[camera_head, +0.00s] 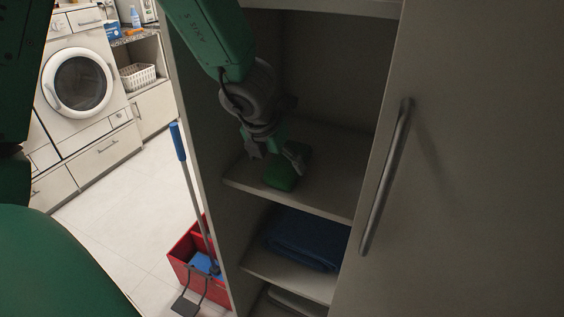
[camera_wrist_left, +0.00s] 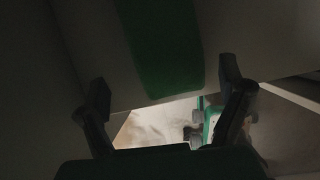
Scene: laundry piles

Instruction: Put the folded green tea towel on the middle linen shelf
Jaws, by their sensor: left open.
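The folded green tea towel (camera_head: 286,171) lies on a shelf (camera_head: 232,178) of the open cabinet, near its front edge. It also shows in the left wrist view (camera_wrist_left: 165,50) as a green band. My left gripper (camera_head: 273,154) is inside the cabinet, just above the towel. Its fingers are spread and hold nothing; in the left wrist view the towel shows between and beyond the fingertips (camera_wrist_left: 165,92). I cannot tell whether the fingers touch it. My right gripper is not in view.
A folded blue cloth (camera_head: 300,240) lies one shelf below. A cabinet door with a long handle (camera_head: 385,178) fills the right side. A red bin (camera_head: 186,256) with a blue-handled tool (camera_head: 178,142) stands left of the cabinet. A washing machine (camera_head: 78,84) and a white basket (camera_head: 138,77) are farther back.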

